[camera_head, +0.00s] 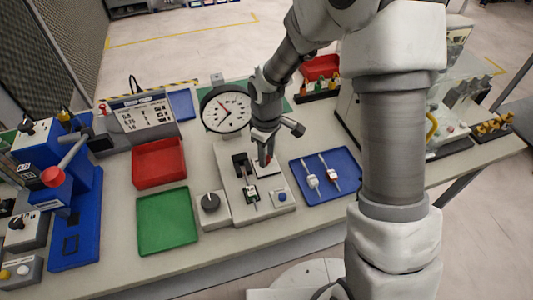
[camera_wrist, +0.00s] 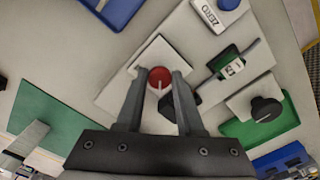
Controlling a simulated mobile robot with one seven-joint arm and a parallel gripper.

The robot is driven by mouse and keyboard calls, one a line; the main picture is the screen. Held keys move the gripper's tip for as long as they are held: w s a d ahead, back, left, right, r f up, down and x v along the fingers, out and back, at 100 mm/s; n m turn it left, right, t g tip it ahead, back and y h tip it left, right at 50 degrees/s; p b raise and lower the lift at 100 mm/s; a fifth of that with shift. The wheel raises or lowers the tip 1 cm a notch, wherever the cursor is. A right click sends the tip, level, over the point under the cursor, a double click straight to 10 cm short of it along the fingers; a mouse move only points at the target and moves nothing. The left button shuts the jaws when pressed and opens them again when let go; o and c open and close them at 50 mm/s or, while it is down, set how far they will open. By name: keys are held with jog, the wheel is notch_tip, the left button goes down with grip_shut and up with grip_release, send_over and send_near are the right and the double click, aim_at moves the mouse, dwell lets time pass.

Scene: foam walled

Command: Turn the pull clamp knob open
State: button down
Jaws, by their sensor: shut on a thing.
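A round red knob (camera_wrist: 158,77) with a pale pointer line sits on a square white block (camera_wrist: 152,55) in the wrist view. My gripper (camera_wrist: 156,76) has its two fingers closed on either side of this knob. In the head view my gripper (camera_head: 265,158) points down at the white block (camera_head: 267,169) on the light grey fixture (camera_head: 235,210), and mostly hides the knob. I cannot read the knob's open or shut setting.
A lever in a slot (camera_head: 250,193), a blue button (camera_head: 282,197) and a black knob (camera_head: 210,202) sit close by. The dial gauge (camera_head: 226,108) stands behind. Blue (camera_head: 345,180), green (camera_head: 148,242) and red (camera_head: 141,173) trays lie around.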

aim_at(268, 159)
jog(key=c, duration=0.5)
grip_release()
notch_tip(268, 159, up, 18)
jog(key=shift+f+p, duration=0.25)
jog(key=shift+p, duration=0.2)
jog(key=s+d+r+m+t, duration=0.2)
jog(key=s+d+r+m, duration=0.1)
jog(key=s, duration=0.3)
jog(key=s+d+r+m+t, duration=0.1)
jog(key=s+d+r+m, duration=0.2)
jog(key=s+d+m, duration=0.1)
jog(key=s+d+r+m+t, duration=0.2)
jog(key=s+d+r+m, duration=0.1)
jog(key=s, duration=0.5)
jog(key=shift+s+d+r+m+t, duration=0.15)
jog(key=shift+s+d+r+m, duration=0.1)
jog(key=shift+d, duration=0.25)
jog(key=shift+s+d+r+m+t, duration=0.15)
jog(key=shift+d+m, duration=0.1)
jog(key=shift+d, duration=0.2)
